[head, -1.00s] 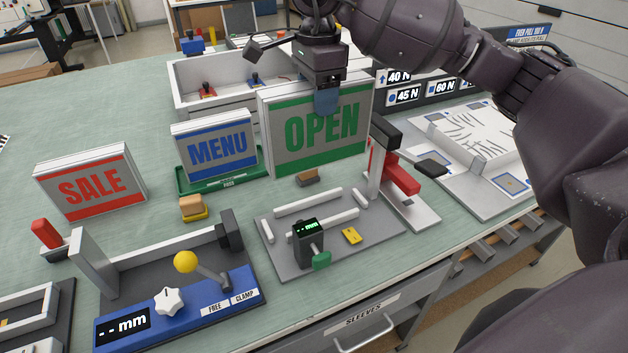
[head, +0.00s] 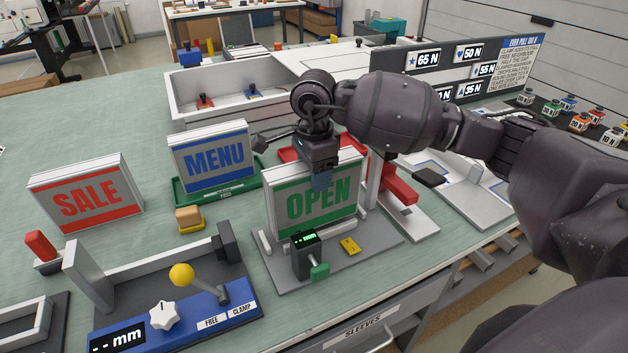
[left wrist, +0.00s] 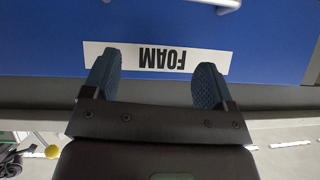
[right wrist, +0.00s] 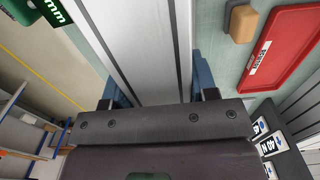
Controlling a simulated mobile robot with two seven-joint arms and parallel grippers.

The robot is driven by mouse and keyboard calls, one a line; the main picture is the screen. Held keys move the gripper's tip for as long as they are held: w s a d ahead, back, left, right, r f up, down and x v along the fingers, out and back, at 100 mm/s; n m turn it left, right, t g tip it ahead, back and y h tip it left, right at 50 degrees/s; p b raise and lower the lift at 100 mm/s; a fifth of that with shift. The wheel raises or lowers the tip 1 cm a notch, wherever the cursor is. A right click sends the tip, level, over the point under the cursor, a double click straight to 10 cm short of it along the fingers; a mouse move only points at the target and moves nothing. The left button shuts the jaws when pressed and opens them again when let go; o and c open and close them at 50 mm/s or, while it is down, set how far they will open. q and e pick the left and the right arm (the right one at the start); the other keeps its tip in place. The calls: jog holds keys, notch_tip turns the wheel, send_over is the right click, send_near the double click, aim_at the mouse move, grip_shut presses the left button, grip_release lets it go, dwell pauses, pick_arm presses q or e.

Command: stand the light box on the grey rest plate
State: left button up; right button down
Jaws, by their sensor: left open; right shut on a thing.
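The light box (head: 310,203), white-framed with a green OPEN face, is held upright by its top edge in my right gripper (head: 322,181). Its pale top fills the space between my fingers in the right wrist view (right wrist: 150,45). It is over the grey rest plate (head: 378,240), its lower edge close to the white rails; I cannot tell whether it touches the plate. A dark gauge (head: 305,258) with a green knob stands in front, hiding part of the lower edge. My left gripper (left wrist: 157,85) is open and empty, facing a blue drawer front labelled FOAM (left wrist: 158,57).
A SALE box (head: 88,195) and a MENU box (head: 213,160) in a green tray stand to the left. An empty-looking red tray (right wrist: 290,55) lies behind the plate. A blue clamp fixture (head: 170,315) is front left; a red-and-grey stand (head: 400,190) is close right.

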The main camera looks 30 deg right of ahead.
pick_arm(q)
jog(key=shift+s+a+f, duration=0.1)
jog(key=shift+s+f, duration=0.2)
jog(key=shift+s, duration=0.2)
pick_arm(e)
notch_tip(320, 180, down, 2)
jog(key=shift+f, duration=0.1)
pick_arm(q)
jog(key=shift+f, duration=0.1)
pick_arm(e)
jog(key=shift+f, duration=0.1)
